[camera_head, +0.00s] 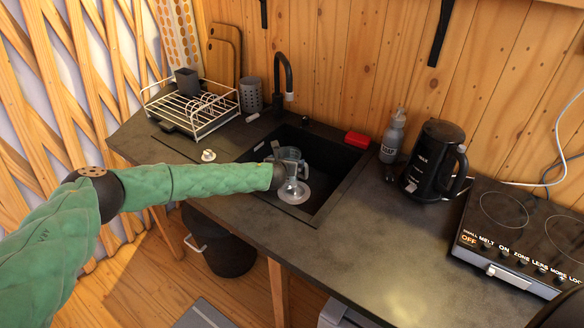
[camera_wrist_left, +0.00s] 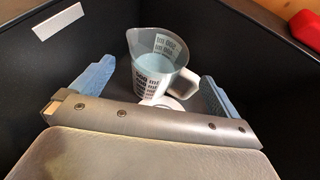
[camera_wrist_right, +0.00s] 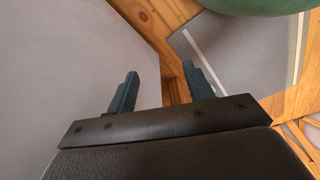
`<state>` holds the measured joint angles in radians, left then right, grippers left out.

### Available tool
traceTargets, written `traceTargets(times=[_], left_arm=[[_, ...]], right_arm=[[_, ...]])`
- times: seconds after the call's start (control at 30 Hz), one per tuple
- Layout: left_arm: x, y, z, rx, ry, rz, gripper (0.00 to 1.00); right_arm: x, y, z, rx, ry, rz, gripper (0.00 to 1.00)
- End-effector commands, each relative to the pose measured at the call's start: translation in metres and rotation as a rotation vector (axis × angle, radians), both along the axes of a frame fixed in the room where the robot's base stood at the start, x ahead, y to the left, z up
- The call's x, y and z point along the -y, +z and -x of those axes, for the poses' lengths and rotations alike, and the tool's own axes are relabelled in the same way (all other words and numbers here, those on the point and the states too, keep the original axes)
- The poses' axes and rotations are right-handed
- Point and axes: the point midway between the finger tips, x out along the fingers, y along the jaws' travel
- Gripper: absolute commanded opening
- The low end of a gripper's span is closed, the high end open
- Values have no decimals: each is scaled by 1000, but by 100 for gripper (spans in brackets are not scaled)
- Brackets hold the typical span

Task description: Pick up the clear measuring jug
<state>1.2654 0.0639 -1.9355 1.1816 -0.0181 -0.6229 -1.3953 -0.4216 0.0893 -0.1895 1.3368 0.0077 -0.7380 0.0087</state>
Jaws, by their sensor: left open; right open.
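The clear measuring jug (camera_wrist_left: 158,62) stands in the black sink, with dark markings on its side and its handle to the right in the left wrist view. In the head view the jug (camera_head: 291,158) shows partly behind my left gripper (camera_head: 281,165). In the left wrist view my left gripper (camera_wrist_left: 150,90) is open, with one blue finger to each side of the jug and clear gaps between. A white round thing (camera_wrist_left: 163,102) lies at the jug's foot. My right gripper (camera_wrist_right: 160,92) is open and empty, low by a pale grey surface.
The sink (camera_head: 335,195) has raised walls around my left gripper. A red sponge (camera_head: 357,139), a grey bottle (camera_head: 393,137) and a black kettle (camera_head: 435,160) stand to its right. A dish rack (camera_head: 190,108) and black faucet (camera_head: 285,75) are behind. The front counter is clear.

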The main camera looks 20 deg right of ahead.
Motion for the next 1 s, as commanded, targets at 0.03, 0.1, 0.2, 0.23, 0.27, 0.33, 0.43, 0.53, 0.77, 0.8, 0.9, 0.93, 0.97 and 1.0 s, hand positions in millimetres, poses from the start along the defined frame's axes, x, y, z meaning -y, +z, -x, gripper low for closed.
traceTargets(times=[0.03, 0.1, 0.2, 0.23, 0.27, 0.33, 0.43, 0.53, 0.77, 0.8, 0.9, 0.93, 0.97, 1.0], left_arm=[[2, 1, -2, 0, 0, -1, 100], [5, 1, -6, 0, 0, -1, 100], [9, -2, -15, 0, 0, 0, 100], [11, -3, -18, 0, 0, 0, 100], [12, -3, -21, 0, 1, 0, 100], [14, -6, -27, 0, 0, 0, 100], [18, -12, -34, 0, 1, 0, 100], [21, -15, -39, 0, 1, 0, 100], [22, -17, -42, 0, 0, 0, 100], [22, -17, -42, 0, 0, 0, 100], [22, -17, -42, 0, 0, 0, 100], [22, -17, -42, 0, 0, 0, 94], [22, -17, -42, 0, 0, 0, 88], [22, -17, -42, 0, 0, 0, 80]], right_arm=[[1, -1, 2, -1, 1, 1, 52], [4, -7, 4, 4, 2, 4, 52], [8, -17, 9, 10, 6, 7, 52], [10, -20, 11, 12, 6, 9, 52], [11, -23, 13, 14, 7, 10, 52], [14, -29, 16, 20, 9, 11, 52], [16, -34, 17, 25, 10, 12, 52], [18, -37, 20, 26, 11, 13, 52], [19, -39, 21, 29, 11, 14, 52], [19, -39, 21, 29, 11, 14, 52], [19, -39, 21, 29, 11, 14, 52], [19, -39, 21, 29, 11, 15, 52], [19, -39, 21, 29, 11, 15, 52], [20, -39, 21, 29, 11, 15, 52]])
